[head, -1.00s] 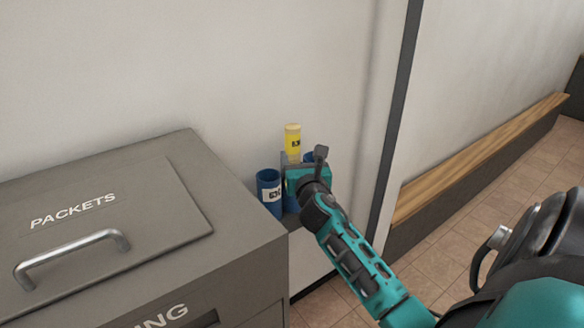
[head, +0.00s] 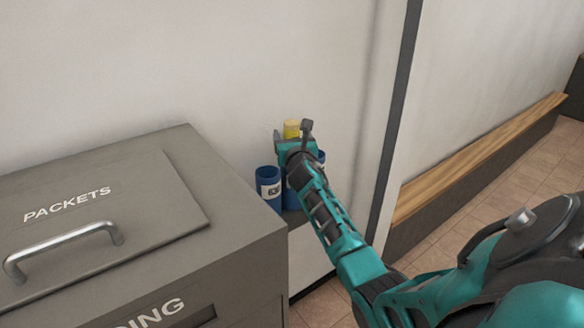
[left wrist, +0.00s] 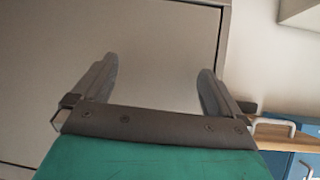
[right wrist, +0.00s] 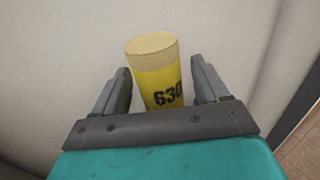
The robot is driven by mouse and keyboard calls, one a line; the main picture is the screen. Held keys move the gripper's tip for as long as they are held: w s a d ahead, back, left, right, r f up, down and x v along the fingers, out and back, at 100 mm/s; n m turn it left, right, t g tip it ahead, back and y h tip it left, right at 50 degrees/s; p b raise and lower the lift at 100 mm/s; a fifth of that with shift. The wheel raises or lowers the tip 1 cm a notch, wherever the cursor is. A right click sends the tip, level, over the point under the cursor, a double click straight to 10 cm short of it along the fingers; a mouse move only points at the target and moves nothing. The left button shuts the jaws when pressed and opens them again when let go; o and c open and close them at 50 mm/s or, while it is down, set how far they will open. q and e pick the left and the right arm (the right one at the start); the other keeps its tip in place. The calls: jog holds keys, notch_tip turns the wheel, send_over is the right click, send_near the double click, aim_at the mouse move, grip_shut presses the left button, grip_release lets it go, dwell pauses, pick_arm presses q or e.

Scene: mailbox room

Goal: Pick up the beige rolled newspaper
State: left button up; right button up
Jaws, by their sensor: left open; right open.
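A rolled newspaper (right wrist: 158,74) with a beige end and a yellow wrapper printed 630 stands between the fingers of my open right gripper (right wrist: 161,80) in the right wrist view. A gap shows beside the fingers, so it does not look gripped. In the head view only the yellow top of the newspaper (head: 291,129) shows behind my right gripper (head: 284,139), which hides the rest. My left gripper (left wrist: 158,85) is open and empty in the left wrist view, in front of a flat grey panel.
Blue cylinders, one of them a labelled blue cylinder (head: 268,188), stand close beside and below my right gripper. A grey box marked PACKETS (head: 190,150) with a metal handle is at the left. The wall (head: 200,60) is close behind. A wooden bench (head: 470,160) is at the right.

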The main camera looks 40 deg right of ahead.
jog(key=c, duration=1.3)
grip_shut()
jog(key=shift+r, duration=0.15)
